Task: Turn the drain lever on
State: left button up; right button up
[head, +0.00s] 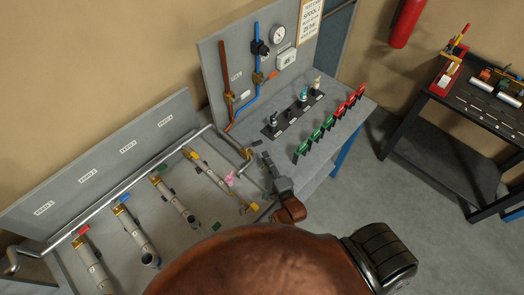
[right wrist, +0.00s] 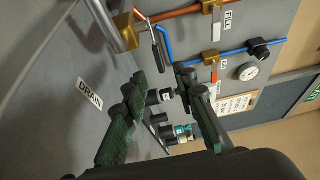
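The drain valve is a brass body (head: 246,154) at the end of the grey pipe on the bench; it also shows at the top of the right wrist view (right wrist: 125,32). A white DRAIN label (right wrist: 90,95) is on the surface beside it. A thin dark lever (right wrist: 158,48) with a grey end extends from near the brass body toward the gap between my fingertips. My right gripper (head: 268,164) is close to the valve, on its right. In the wrist view its green-padded fingers (right wrist: 161,82) are apart, with no visible grip on the lever. My left gripper is out of view.
Several pipes with coloured valve handles (head: 122,199) lie left on the bench. A row of green and red clips (head: 328,124) and a dark strip with bottles (head: 290,114) lie right of the gripper. An upright panel (head: 213,75) carries red and blue pipes and a gauge (head: 278,33).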

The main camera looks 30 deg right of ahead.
jog(key=shift+s+a, duration=0.1)
jog(key=shift+s, duration=1)
